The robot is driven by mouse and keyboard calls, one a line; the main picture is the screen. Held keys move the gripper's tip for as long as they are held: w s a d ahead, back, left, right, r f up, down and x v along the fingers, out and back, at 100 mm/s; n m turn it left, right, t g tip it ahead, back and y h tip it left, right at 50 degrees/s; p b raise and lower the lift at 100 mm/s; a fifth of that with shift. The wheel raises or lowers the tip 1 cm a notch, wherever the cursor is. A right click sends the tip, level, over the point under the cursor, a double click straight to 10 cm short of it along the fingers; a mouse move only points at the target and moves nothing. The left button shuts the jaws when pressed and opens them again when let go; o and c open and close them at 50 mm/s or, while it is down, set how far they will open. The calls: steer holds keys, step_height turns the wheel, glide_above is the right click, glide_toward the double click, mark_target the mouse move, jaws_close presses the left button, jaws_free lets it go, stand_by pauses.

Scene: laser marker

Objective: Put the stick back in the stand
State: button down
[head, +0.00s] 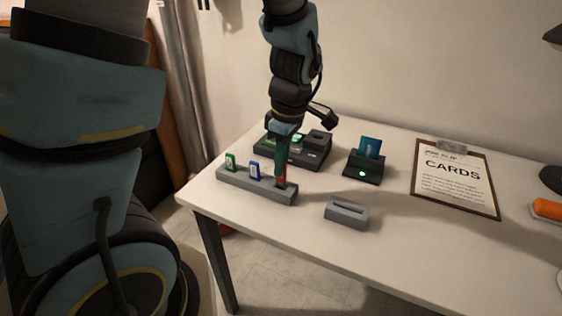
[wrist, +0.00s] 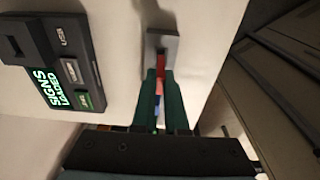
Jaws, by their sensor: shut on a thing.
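The grey stand (head: 232,182) lies near the table's left front edge and also shows in the wrist view (wrist: 163,41). A green stick (head: 230,161) and a blue stick (head: 254,171) stand upright in its left and middle places. My gripper (head: 280,176) points down over the stand's right end, shut on a red stick (head: 283,182). In the wrist view, the red stick (wrist: 160,74) shows between the fingertips, against the stand. The red stick's lower end is at the right end of the stand; I cannot tell how deep it sits.
Behind the stand is a dark device (head: 312,158) with a lit green screen, reading "SIGNS LOADED" in the wrist view. A black reader (head: 363,172) holds a blue card (head: 370,147). A grey slotted block (head: 346,214) sits to the right front. A clipboard (head: 455,180) lies farther right.

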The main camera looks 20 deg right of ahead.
steer(key=shift+f+b, duration=0.7)
steer(key=shift+f, duration=0.55)
steer(key=c, duration=0.9)
jaws_free()
steer(key=shift+o, duration=0.2)
steer(key=shift+r, duration=0.15)
step_height(320, 180, up, 16)
steer(key=p, duration=0.6)
steer(key=shift+s+d+r, duration=0.25)
steer(key=shift+s+d, duration=0.2)
